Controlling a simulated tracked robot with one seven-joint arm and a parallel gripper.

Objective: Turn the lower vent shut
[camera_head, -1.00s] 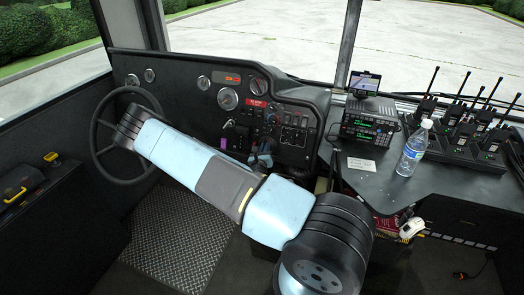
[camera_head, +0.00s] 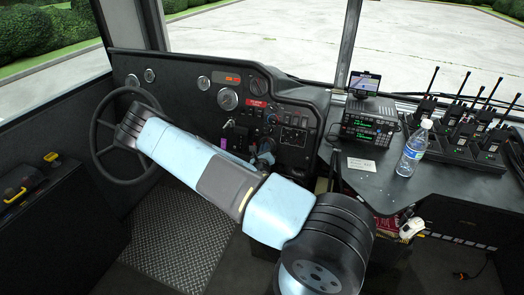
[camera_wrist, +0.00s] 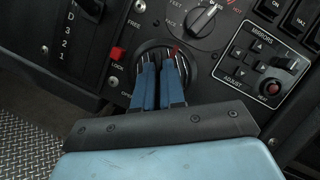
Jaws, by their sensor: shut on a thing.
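The lower vent (camera_wrist: 151,48) is a round dark fitting on the dash panel, seen in the wrist view beside the red LOCK button. My gripper (camera_wrist: 163,65) has its two blue fingers at the vent's face, close together and shut on it. The fingers cover much of the vent, so the angle of its slats is hard to read. A small red mark shows at its upper right edge. In the head view my gripper (camera_head: 264,156) reaches the dash below the switches and mostly hides the lower vent. The upper round vent (camera_head: 259,86) is in plain view above.
A selector knob (camera_wrist: 203,18) sits just above the vent, and the mirror switch panel (camera_wrist: 262,67) is to its right. The steering wheel (camera_head: 101,151) stands left of my arm. A water bottle (camera_head: 412,148) and several radios stand on the right-hand console.

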